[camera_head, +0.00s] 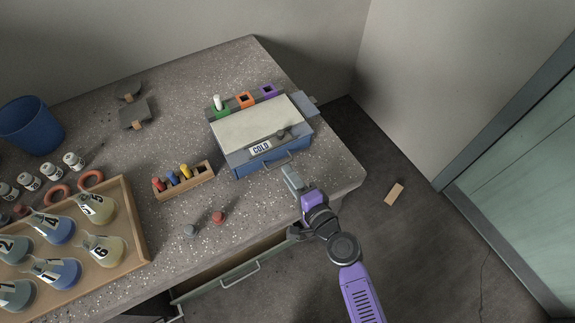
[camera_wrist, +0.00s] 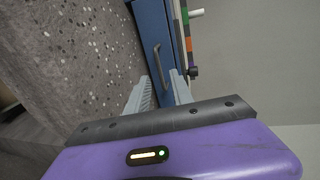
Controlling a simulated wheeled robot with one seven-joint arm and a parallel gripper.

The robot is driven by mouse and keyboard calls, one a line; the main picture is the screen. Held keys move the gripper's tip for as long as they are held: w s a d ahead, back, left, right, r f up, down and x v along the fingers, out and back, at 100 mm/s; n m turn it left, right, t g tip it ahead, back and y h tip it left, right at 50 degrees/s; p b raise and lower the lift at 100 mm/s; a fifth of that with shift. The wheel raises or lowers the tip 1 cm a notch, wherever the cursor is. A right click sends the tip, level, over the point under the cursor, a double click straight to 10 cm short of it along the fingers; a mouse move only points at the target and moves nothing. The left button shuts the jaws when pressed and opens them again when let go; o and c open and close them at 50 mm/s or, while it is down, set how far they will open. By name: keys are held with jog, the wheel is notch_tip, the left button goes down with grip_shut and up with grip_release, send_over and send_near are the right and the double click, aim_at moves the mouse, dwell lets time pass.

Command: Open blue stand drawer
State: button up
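The blue stand (camera_head: 240,166) sits on the bench's right half, with a cream top and a "COLD" label (camera_head: 260,149). Its blue drawer front (camera_head: 265,163) appears closed and has a grey bar handle (camera_head: 277,161). In the wrist view the blue front (camera_wrist: 152,22) and the handle (camera_wrist: 160,62) lie straight ahead. My gripper (camera_head: 290,179) is in front of the stand, close to the handle. In the wrist view my gripper (camera_wrist: 161,84) is open, its fingers spread on either side of the handle's line. Nothing shows held between them. Contact with the handle cannot be told.
A wooden rack of colored items (camera_head: 184,181) stands left of the stand. A wooden tray (camera_head: 130,215) of flasks is at left. Green, orange and purple holders (camera_head: 245,99) line the stand's back. A bench drawer (camera_head: 225,285) below is partly open.

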jog(key=shift+x, duration=2.1)
jog(key=shift+s, duration=0.1)
jog(key=shift+c, duration=0.2)
jog(key=shift+a, duration=0.1)
grip_shut()
jog(key=shift+f, duration=0.1)
